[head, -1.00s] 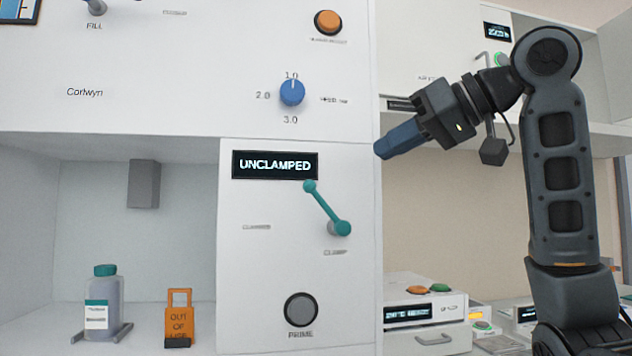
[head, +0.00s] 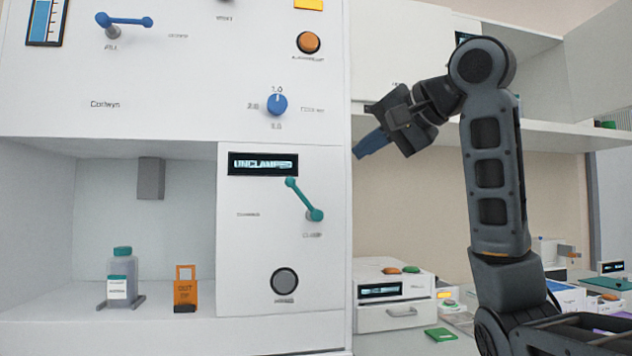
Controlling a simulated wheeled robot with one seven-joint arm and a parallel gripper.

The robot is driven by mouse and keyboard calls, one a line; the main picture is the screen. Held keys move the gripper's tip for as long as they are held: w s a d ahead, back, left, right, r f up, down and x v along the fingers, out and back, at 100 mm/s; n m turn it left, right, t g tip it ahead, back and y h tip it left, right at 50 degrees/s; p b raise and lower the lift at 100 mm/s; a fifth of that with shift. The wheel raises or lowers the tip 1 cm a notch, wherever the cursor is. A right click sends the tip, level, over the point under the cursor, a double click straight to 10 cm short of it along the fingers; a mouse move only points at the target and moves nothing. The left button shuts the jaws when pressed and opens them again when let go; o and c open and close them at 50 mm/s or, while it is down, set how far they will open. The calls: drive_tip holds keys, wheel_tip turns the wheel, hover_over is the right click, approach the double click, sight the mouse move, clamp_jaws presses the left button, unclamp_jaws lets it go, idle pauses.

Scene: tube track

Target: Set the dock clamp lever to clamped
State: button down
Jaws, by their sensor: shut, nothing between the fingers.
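The teal dock clamp lever (head: 304,200) is on the white front panel. Its pivot is at the lower right and its knob end points to the upper left. The dark display (head: 263,163) above it reads "UNCLAMPED". My gripper (head: 361,153) is to the right of the lever and a little higher, apart from it. Its blue fingers are shut and empty, pointing down and left, near the panel's right edge in the picture.
A blue dial (head: 277,104) and an orange button (head: 308,42) are above the lever. A grey button (head: 284,281) is below it. In the open bay at left stand a bottle (head: 122,279) and an orange out-of-use tag (head: 186,289). A drawer unit (head: 396,291) sits at lower right.

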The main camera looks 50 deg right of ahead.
approach(303, 197)
drive_tip(key=w+d+r, duration=0.1)
drive_tip(key=w+d, duration=0.3)
drive_tip(key=w, duration=0.1)
drive_tip(key=shift+w+a+f, duration=0.85)
drive_tip(key=shift+a+f, duration=0.1)
drive_tip(key=shift+a, duration=0.15)
drive_tip(key=shift+w+p, duration=0.1)
drive_tip(key=shift+p, duration=0.3)
